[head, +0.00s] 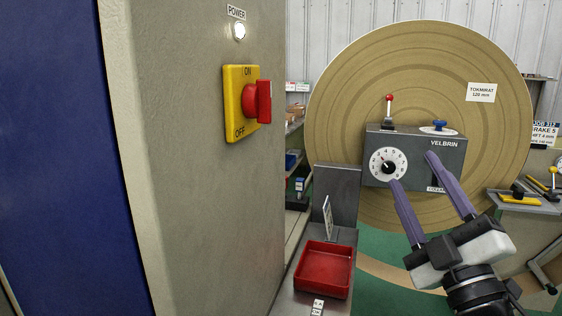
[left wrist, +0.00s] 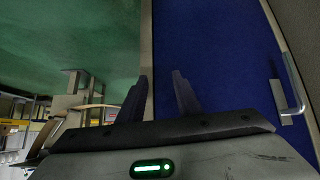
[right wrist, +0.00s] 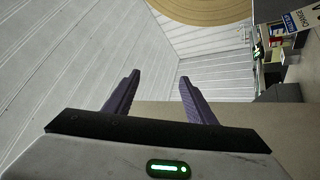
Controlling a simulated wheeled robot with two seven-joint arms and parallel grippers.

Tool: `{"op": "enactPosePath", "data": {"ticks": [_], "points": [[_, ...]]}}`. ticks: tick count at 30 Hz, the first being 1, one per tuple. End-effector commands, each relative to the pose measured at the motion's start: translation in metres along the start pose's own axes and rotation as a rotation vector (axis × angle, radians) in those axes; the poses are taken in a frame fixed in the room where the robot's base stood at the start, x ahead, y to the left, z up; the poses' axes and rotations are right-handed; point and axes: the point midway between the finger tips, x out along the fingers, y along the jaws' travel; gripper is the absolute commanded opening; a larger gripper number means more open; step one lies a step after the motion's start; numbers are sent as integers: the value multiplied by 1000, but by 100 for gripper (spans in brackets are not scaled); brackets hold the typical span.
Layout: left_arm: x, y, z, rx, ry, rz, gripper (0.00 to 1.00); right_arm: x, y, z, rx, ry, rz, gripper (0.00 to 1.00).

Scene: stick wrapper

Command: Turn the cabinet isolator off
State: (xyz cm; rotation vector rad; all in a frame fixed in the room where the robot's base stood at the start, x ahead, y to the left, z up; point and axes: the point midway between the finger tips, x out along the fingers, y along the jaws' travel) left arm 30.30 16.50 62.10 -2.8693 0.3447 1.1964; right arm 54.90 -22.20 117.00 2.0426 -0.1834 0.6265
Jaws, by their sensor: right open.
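The cabinet isolator is a yellow plate (head: 234,122) on the beige side of the cabinet in the head view, with ON at its top and OFF at its lower left. Its red handle (head: 264,102) stands upright. A POWER lamp (head: 239,31) above it glows white. My right gripper (head: 412,168) is open and empty, well to the right of the isolator and apart from it. It also shows in the right wrist view (right wrist: 159,76). My left gripper (left wrist: 161,75) is open and empty in the left wrist view, in front of a blue panel. The isolator is outside both wrist views.
A grey VELBRIN box (head: 417,158) with a dial and a red-knobbed lever stands before a big tan disc (head: 350,95). A red tray (head: 325,269) sits below. A metal handle (left wrist: 289,95) projects from the blue panel (left wrist: 215,55). Space directly right of the isolator looks clear.

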Motion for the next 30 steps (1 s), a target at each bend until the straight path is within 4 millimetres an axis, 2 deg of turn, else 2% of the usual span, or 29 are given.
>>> {"op": "enactPosePath", "data": {"ticks": [1, 3, 6, 9, 12, 15, 18, 23, 30], "points": [[0, 0, 0, 0, 0, 0, 31, 22, 33, -41, -134, 174, 84, 50], [0, 0, 0, 0, 0, 1, 31, 33, 62, -95, -323, 402, 174, 50], [-1, 1, 1, 0, -2, 2, 31, 33, 81, -158, -619, 699, 263, 50], [-1, 2, 2, -1, -5, 3, 31, 25, 81, -194, -911, 942, 296, 50], [-2, 3, 4, -1, -7, 5, 31, 20, 74, -202, -1162, 1116, 279, 50], [-2, 3, 4, -1, -8, 6, 31, 19, 70, -196, -1346, 1225, 237, 50], [-2, 4, 5, -1, -8, 6, 31, 19, 68, -188, -1457, 1284, 198, 50], [-4, 4, 3, -1, -9, 6, 31, 22, 62, -188, -1509, 1316, 174, 50], [-10, 3, 0, -5, -15, 3, 31, 37, 38, -218, -1504, 1318, 176, 50]]}}
